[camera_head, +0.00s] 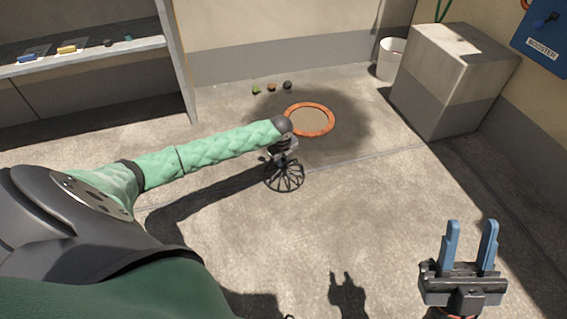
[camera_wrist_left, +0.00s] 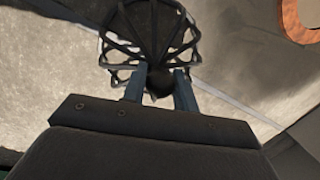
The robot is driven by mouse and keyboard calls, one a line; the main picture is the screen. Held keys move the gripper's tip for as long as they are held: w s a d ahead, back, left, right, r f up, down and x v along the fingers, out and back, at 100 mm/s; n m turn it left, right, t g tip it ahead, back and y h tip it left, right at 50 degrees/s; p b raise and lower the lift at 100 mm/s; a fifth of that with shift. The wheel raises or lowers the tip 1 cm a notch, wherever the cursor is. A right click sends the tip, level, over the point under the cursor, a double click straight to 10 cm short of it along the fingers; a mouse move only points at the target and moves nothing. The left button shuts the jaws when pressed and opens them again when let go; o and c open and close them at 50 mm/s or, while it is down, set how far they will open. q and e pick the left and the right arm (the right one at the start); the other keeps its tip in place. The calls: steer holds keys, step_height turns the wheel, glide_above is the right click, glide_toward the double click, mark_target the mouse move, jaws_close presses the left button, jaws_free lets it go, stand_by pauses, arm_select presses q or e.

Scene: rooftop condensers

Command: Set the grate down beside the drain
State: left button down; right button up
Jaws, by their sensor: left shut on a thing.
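The grate (camera_head: 285,178) is a dark, domed wire piece that shows below the end of my left arm in the head view. My left gripper (camera_head: 281,155) is shut on it. In the left wrist view the grate (camera_wrist_left: 150,32) spreads out past the blue fingers (camera_wrist_left: 159,88), which close on its dark knob. The drain (camera_head: 310,119) is a round opening with an orange ring, just beyond and right of the grate. Part of the ring (camera_wrist_left: 296,20) shows at the top right of the wrist view. My right gripper (camera_head: 470,246) is open and empty at the lower right.
Several small items (camera_head: 271,87) lie on the floor behind the drain. A white bucket (camera_head: 390,60) and a grey block (camera_head: 452,80) stand at the back right. A shelf (camera_head: 85,52) is at the back left. The concrete floor (camera_head: 350,215) in front is clear.

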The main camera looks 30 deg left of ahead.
arm_select(q)
steer(key=shift+a+r, duration=0.1)
steer(key=shift+p, duration=0.3)
steer(key=c, duration=1.1)
jaws_free()
steer(key=shift+a, duration=0.1)
